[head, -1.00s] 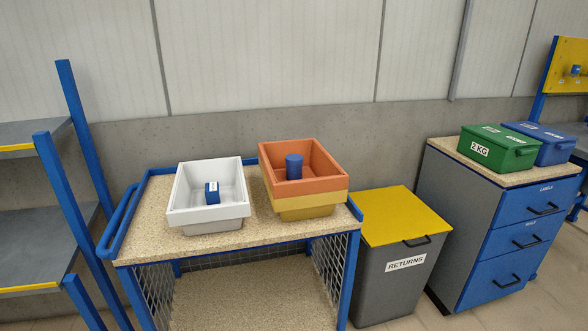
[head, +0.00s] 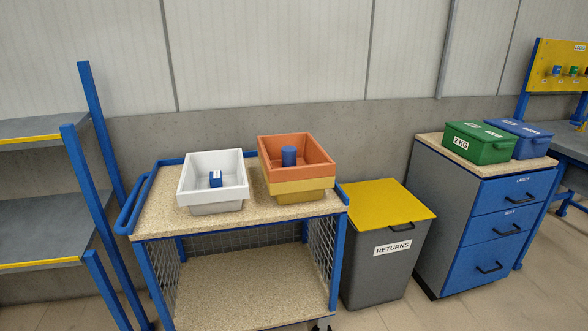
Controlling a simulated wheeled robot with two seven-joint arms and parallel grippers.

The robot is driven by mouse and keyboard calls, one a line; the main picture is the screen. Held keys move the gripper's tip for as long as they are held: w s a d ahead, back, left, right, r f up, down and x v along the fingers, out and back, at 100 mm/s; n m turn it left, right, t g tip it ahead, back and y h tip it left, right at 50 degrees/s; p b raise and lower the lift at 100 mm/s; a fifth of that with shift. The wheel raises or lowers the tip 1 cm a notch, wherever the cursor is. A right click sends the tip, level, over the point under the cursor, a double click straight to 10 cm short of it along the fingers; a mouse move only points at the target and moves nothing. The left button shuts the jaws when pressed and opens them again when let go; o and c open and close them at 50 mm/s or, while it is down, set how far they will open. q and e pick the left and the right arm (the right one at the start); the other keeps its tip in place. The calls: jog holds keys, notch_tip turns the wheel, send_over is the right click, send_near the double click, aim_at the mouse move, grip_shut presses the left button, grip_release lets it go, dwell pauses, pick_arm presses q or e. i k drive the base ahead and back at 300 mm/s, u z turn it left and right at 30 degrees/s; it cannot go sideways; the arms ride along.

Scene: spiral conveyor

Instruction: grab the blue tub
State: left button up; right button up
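A blue lidded tub (head: 522,137) sits on top of the drawer cabinet at the right. It stands directly behind and to the right of a green lidded tub (head: 478,144) marked "2 KG", which hides part of its left side. The blue tub has a handle on its near side and pale lettering on its lid, too small to read. Neither of my grippers is in view.
The drawer cabinet (head: 425,190) has blue drawers. Left of it stands a grey returns bin (head: 377,265) with a yellow lid. A cart (head: 250,222) carries a white bin (head: 213,205) and stacked orange and yellow bins (head: 300,150). Shelving (head: 40,215) stands far left.

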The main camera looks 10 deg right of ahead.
aim_at(288, 153)
jog(key=z, duration=1.05)
jog(key=i, duration=1.4)
jog(key=u, duration=0.2)
